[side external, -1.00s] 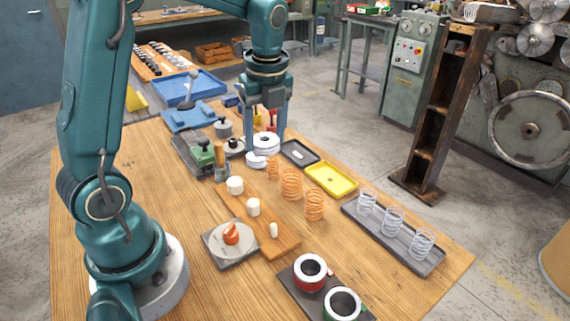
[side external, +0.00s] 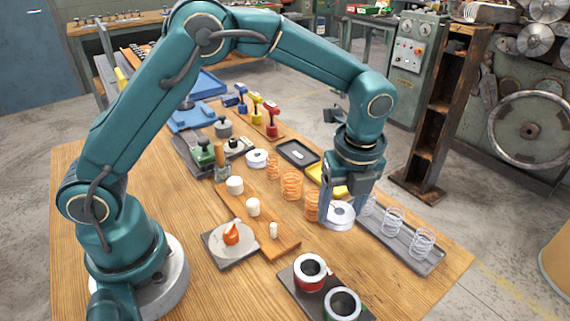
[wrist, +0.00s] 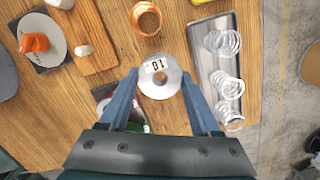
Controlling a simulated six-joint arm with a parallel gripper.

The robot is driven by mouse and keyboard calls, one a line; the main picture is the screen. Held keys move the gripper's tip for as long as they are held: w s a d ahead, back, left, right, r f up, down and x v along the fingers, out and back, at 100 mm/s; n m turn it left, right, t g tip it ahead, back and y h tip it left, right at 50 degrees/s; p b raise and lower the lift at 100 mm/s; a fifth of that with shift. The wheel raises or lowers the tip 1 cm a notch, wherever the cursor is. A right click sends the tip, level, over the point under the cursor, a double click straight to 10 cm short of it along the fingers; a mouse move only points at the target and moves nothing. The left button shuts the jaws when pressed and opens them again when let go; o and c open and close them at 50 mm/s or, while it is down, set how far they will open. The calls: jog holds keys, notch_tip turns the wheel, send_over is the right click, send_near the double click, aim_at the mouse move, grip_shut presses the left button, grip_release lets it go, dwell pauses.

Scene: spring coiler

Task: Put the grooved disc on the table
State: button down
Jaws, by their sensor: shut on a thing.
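The grooved disc (side external: 341,216) is a pale, spool-like disc with a centre hole. My gripper (side external: 341,209) points down and is shut on it, one finger on each side.
Orange coil springs (side external: 291,186) stand to the left. The grey tray (side external: 405,250) with clear springs is close on the right. Red and green ringed cups (side external: 309,271) stand on a dark plate in front. Another white disc (side external: 257,158) lies farther back. Bare wood lies in front of the disc.

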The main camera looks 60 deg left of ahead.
aim_at(339, 240)
jog(key=shift+d+f, duration=0.2)
jog(key=shift+d, duration=0.15)
jog(key=shift+f, duration=2.05)
jog(key=shift+f, duration=0.15)
jog(key=shift+c, duration=0.5)
grip_release()
